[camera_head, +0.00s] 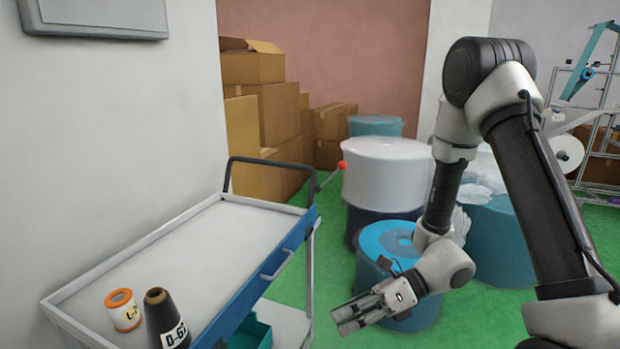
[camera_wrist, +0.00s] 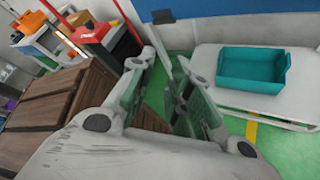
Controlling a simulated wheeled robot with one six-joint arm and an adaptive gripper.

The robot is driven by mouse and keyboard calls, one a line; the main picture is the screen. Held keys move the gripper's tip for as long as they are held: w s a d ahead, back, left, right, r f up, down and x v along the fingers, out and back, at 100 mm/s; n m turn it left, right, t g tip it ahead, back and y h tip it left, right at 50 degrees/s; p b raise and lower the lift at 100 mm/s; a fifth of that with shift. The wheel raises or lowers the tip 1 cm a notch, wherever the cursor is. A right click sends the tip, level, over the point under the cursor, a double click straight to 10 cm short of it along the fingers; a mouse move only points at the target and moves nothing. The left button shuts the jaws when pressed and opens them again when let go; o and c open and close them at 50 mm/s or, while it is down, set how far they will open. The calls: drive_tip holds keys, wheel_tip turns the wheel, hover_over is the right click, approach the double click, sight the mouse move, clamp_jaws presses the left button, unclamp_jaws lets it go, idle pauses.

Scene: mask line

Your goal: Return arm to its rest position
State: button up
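My arm extends down from the right side of the head view, bent at the elbow. My gripper (camera_head: 345,318) hangs right of the cart, in front of a blue roll, with nothing held. In the wrist view, my gripper (camera_wrist: 168,58) shows two fingers with a gap between them, and green floor shows through it. The cart (camera_head: 200,225) stands at the left, apart from the gripper. On its top are an orange-and-white spool (camera_head: 122,311) and a dark cone (camera_head: 166,322) with a white label.
A teal bin (camera_wrist: 252,72) sits on the cart's lower shelf. Large rolls (camera_head: 383,175) stand behind my arm, with cardboard boxes (camera_head: 265,110) farther back. A brown wooden object (camera_wrist: 55,115) lies left of the gripper in the wrist view. Green floor (camera_head: 335,270) is clear beside the cart.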

drive_tip(key=s+d+r+n+h, duration=0.3)
drive_tip(key=d+r+n+h, duration=0.2)
drive_tip(key=d+n, duration=0.5)
drive_tip(key=s+d+r+n+h, duration=0.3)
drive_tip(key=d+r+n+h, duration=0.25)
drive_tip(key=d+n, duration=0.45)
drive_tip(key=d+r+n+t+h, duration=0.1)
drive_tip(key=d+r+t, duration=0.2)
drive_tip(key=r, duration=0.4)
drive_tip(key=s+d+r+n+t+h, duration=0.1)
drive_tip(key=d+r+n+t, duration=0.1)
drive_tip(key=d+r+t, duration=0.2)
wheel_tip(320, 180, up, 3)
drive_tip(key=shift+d+f+n+h, duration=0.1)
drive_tip(key=shift+d+n+h, duration=0.25)
drive_tip(key=shift+d, duration=0.45)
drive_tip(key=shift+s, duration=0.1)
